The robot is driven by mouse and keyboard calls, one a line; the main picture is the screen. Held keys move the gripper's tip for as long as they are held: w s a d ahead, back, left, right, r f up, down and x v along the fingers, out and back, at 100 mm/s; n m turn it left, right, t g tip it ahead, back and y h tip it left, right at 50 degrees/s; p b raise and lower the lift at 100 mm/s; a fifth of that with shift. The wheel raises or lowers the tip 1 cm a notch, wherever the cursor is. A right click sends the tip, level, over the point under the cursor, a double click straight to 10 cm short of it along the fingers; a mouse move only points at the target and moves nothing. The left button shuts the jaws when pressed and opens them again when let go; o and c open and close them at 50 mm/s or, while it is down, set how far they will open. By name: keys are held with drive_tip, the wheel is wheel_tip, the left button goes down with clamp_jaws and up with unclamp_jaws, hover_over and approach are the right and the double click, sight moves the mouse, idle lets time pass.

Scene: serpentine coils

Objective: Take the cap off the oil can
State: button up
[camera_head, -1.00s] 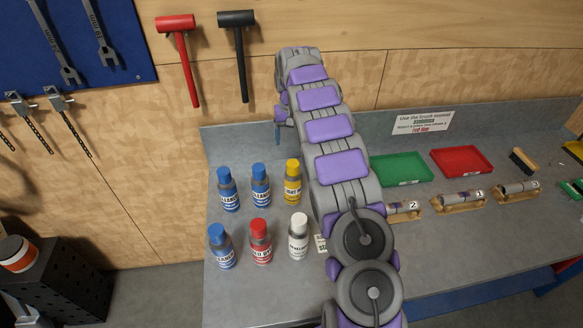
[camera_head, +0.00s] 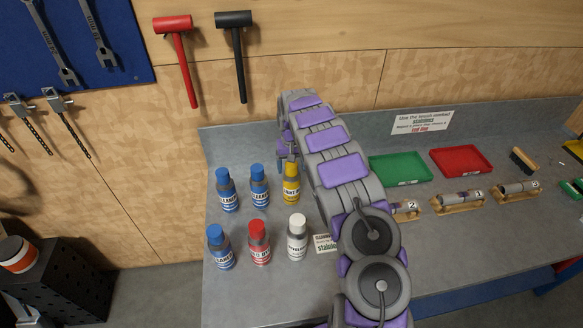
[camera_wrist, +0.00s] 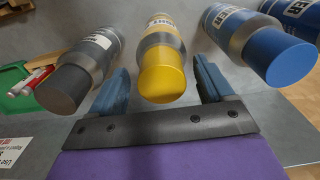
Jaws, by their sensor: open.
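The oil can is a bottle with a yellow cap and a yellow label (camera_head: 291,184), standing upright at the right of the visible back row. In the wrist view its yellow cap (camera_wrist: 162,84) is large, just beyond the palm edge. My gripper (camera_wrist: 161,78) is open, with a blue finger on each side of the yellow-capped can; I cannot tell whether either finger touches it. In the head view my gripper (camera_head: 286,152) hangs just behind and above the yellow cap, partly hidden by my arm.
A dark-capped can (camera_wrist: 80,75) and a blue-capped can (camera_wrist: 265,42) flank the oil can closely. The front row has blue (camera_head: 220,246), red (camera_head: 259,242) and white (camera_head: 297,237) bottles. Green (camera_head: 400,167) and red (camera_head: 461,161) trays lie to the right.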

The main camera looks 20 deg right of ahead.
drive_tip(key=shift+d+f, duration=0.15)
drive_tip(key=shift+f, duration=0.15)
drive_tip(key=shift+a, duration=0.35)
drive_tip(key=c, duration=0.4)
drive_tip(key=shift+d, duration=0.25)
drive_tip(key=c, duration=0.6)
drive_tip(key=shift+r, duration=0.15)
drive_tip(key=shift+c, duration=0.2)
